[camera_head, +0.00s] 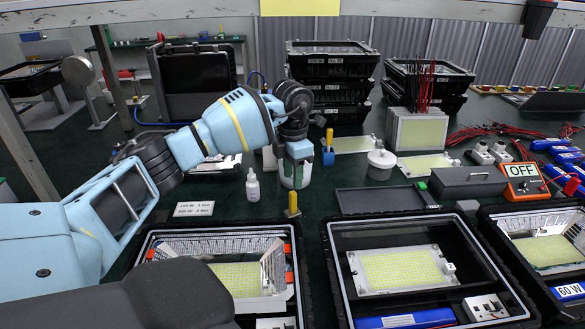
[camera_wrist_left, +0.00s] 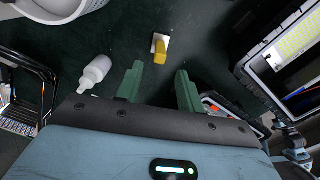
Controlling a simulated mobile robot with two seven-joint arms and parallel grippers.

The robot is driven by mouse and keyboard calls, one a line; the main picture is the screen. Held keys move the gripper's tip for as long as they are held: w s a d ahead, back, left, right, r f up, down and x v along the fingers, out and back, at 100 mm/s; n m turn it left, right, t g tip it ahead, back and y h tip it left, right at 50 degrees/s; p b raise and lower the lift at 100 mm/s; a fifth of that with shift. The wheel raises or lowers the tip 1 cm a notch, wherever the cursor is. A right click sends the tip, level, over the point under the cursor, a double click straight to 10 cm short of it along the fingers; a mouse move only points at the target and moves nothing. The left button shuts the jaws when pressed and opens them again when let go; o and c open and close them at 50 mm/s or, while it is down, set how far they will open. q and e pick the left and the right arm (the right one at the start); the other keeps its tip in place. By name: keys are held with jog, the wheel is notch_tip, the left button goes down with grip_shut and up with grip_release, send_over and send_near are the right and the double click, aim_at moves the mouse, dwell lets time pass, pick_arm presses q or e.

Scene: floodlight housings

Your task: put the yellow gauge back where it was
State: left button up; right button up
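The yellow gauge (camera_head: 293,203) stands on the dark green bench just behind the gap between the two front housings. In the left wrist view, the yellow gauge (camera_wrist_left: 160,52) shows beyond the fingertips, with a pale patch at its base. My left gripper (camera_head: 298,165) hangs over the bench behind the gauge, in front of a white can. In the left wrist view, the left gripper (camera_wrist_left: 160,82) has two green fingers apart with nothing between them; the gauge is not touched. My right gripper is not in view.
A white dropper bottle (camera_head: 253,186) stands left of the gripper, and a white lidded pot (camera_head: 381,163) to the right. Open housings (camera_head: 318,235) line the bench front. A dark tray (camera_head: 380,200) lies right of the gauge. A blue-and-yellow tool (camera_head: 328,148) stands behind.

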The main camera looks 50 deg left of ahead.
pick_arm(q)
notch_tip(320, 180, up, 5)
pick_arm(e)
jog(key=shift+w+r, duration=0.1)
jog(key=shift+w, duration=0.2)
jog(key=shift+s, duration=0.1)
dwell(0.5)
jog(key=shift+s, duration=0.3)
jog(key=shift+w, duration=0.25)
